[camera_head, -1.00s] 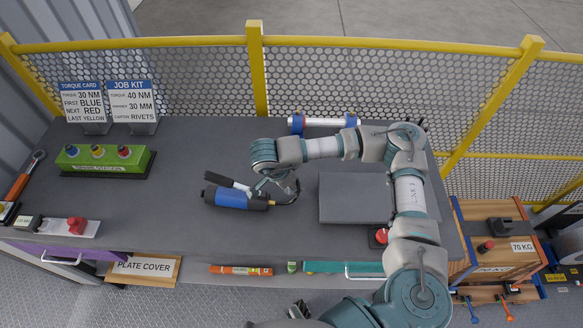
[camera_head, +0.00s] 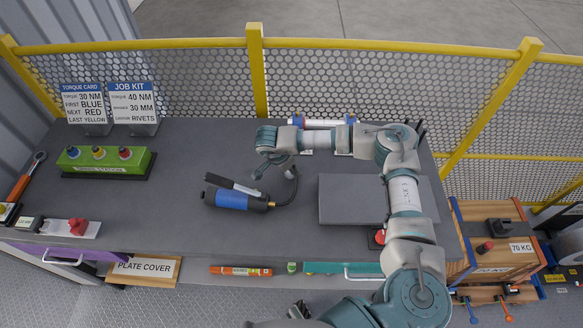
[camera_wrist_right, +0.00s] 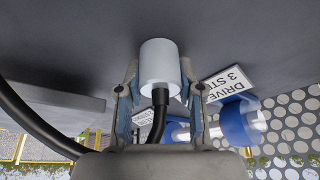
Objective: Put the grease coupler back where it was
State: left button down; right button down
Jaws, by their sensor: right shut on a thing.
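The grease gun (camera_head: 232,200), a blue and black cylinder with a dark lever, lies on the grey bench. A black hose (camera_head: 294,188) curves from its right end up to my right gripper (camera_head: 274,173). In the wrist view the coupler (camera_wrist_right: 160,65), a light grey cylinder on the hose end, sits between the fingers of my right gripper (camera_wrist_right: 160,95). The gripper is shut on it, behind the gun and apart from it. In the head view the gripper mostly hides the coupler.
A white tube on blue holders (camera_head: 324,122) stands at the back edge by the mesh fence. A grey plate (camera_head: 350,198) lies right of the gun. A green station (camera_head: 104,160) and sign cards (camera_head: 133,102) stand left.

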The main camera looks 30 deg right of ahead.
jog(key=c, duration=0.7)
grip_release()
pick_arm(q)
jog(key=shift+w+r, duration=0.1)
jog(key=shift+w, duration=0.1)
jog(key=shift+d+r, duration=0.1)
jog(key=shift+d, duration=0.05)
pick_arm(e)
jog(key=v, duration=1.2)
